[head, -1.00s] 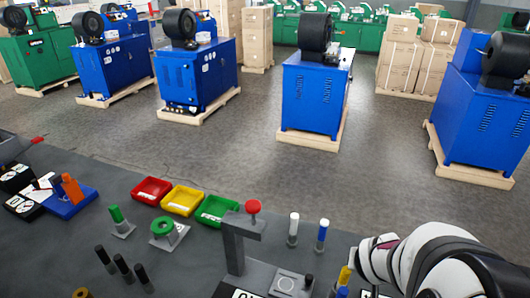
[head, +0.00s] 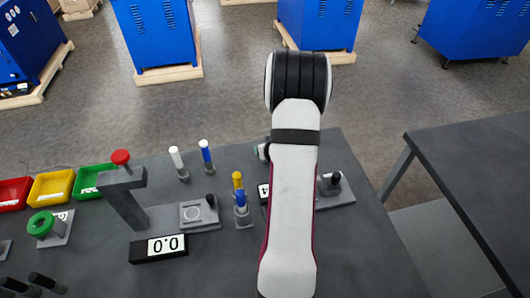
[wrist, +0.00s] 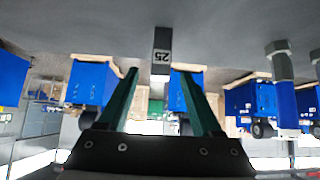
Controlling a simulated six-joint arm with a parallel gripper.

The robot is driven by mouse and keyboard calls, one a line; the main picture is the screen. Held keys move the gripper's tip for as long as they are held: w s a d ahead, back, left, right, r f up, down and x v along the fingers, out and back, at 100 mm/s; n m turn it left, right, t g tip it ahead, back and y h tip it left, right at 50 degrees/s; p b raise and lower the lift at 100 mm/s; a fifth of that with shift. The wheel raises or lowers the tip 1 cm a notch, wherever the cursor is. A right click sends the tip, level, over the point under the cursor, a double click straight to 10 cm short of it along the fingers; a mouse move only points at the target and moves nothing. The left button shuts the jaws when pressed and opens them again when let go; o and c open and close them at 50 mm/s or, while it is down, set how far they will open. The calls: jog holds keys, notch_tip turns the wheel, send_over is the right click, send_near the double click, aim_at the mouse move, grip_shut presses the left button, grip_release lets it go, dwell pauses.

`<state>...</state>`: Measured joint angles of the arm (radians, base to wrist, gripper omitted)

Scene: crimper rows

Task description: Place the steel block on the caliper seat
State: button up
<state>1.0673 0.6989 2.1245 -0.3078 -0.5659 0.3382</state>
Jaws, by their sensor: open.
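In the wrist view, which is upside down, a small grey block marked "25" (wrist: 161,43) stands on the dark table; it looks like the steel block. My gripper (wrist: 155,72) is open and empty, its two green fingers pointing towards the block, which is beyond the fingertips. In the head view my arm hides the block and my fingers. A grey base with a round mark (head: 196,213) sits beside a stand with a red knob (head: 121,157). Another grey base with a black knob (head: 333,182) is partly behind my arm. I cannot tell which is the caliper seat.
A "0.0" display (head: 158,248) lies left of my arm, and a half-hidden display (head: 263,192) is near it. The front right of the table is clear.

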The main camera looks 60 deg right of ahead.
jog(key=x, duration=0.3)
jog(key=shift+w+f, duration=0.1)
jog(key=shift+f, duration=0.05)
grip_shut()
dwell(1.2)
